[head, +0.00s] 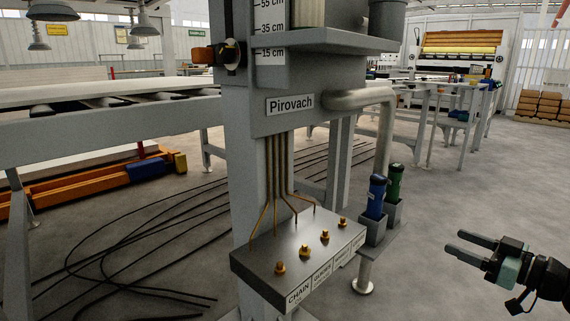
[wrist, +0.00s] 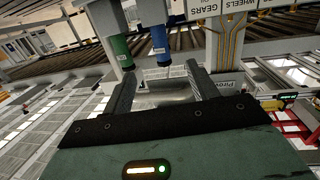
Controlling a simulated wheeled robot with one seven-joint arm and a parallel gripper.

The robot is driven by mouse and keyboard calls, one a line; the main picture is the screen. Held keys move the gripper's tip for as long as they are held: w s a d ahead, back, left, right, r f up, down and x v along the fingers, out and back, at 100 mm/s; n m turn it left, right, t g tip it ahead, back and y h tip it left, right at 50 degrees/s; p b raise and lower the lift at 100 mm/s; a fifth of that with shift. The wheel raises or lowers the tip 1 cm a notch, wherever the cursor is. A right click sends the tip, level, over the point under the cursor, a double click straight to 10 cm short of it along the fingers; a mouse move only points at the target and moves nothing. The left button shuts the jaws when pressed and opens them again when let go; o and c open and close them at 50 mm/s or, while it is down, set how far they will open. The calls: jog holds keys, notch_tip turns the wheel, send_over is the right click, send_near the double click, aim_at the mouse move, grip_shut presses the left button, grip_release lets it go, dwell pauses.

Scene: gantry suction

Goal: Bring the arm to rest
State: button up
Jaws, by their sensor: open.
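My gripper (head: 474,247) is at the lower right in the head view, off to the right of the grey machine column (head: 250,150). Its two fingers are apart with nothing between them. In the wrist view my gripper (wrist: 163,85) also shows open and empty, its fingers pointing up the picture. Beyond the fingertips there, apart from them, are a blue bottle (wrist: 160,45) and a green bottle (wrist: 121,50). In the head view the blue bottle (head: 376,197) and the green bottle (head: 395,182) stand in grey holders beside the column.
A grey block (head: 300,255) with several brass fittings and labels juts from the column. A sign (head: 290,103) reads Pirovach. Black cables (head: 120,250) lie on the floor at left. The floor (head: 460,190) around my gripper is clear. Stacked boxes (head: 540,105) stand far right.

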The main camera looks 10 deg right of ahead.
jog(key=w+a+r+g+h+p, duration=0.2)
jog(key=w+a+g+h, duration=0.1)
jog(key=a, duration=0.5)
jog(key=w+a+r+g+h+p, duration=0.2)
jog(key=a+g+p, duration=0.1)
jog(key=a, duration=0.6)
jog(key=s+a+r+g+h+p, duration=0.1)
jog(key=s+a+r+g+p, duration=0.15)
jog(key=s+a, duration=0.45)
jog(key=s+a+r+n+g+h+p, duration=0.1)
jog(key=s+a+r+g, duration=0.25)
jog(key=s, duration=0.75)
jog(key=s+a+r+g+h+p, duration=0.1)
jog(key=s+a+r+g, duration=0.25)
jog(key=s, duration=0.55)
notch_tip(320, 180, up, 36)
jog(key=p, duration=3.7)
jog(key=shift+a, duration=0.25)
jog(key=shift+t, duration=0.25)
